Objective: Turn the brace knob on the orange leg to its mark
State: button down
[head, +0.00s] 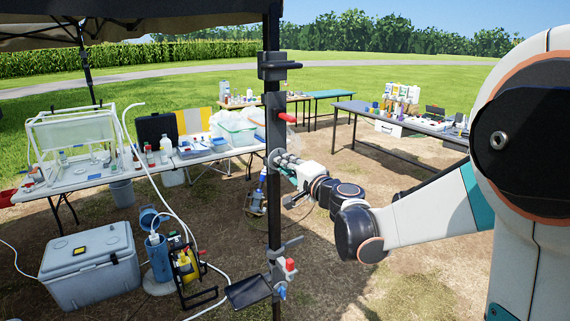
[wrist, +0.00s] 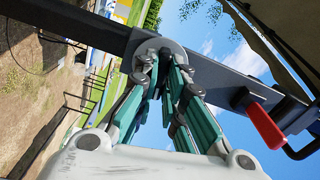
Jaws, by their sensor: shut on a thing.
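A dark upright canopy leg (head: 275,215) stands in the middle of the head view; I see no clear orange on it. A grey round knob (wrist: 158,46) sits on this leg, which runs slanting across the wrist view (wrist: 90,33). My gripper (head: 282,161) reaches the leg from the right at about mid-height. In the wrist view my gripper (wrist: 165,66) has its green-padded fingers shut on the knob. The fingers hide part of the knob, and I cannot make out a mark.
A red lever (head: 288,117) sticks out of the leg above my gripper; it also shows at right in the wrist view (wrist: 265,125). A table (head: 90,172), cooler (head: 90,265) and hose reel (head: 187,265) stand left.

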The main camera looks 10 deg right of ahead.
jog(key=n+b, duration=0.1)
jog(key=n, duration=1.5)
jog(key=shift+b, duration=0.35)
jog(key=c, duration=1.6)
grip_release()
jog(key=v, duration=1.2)
jog(key=shift+s+a, duration=0.1)
jog(key=shift+s, duration=0.05)
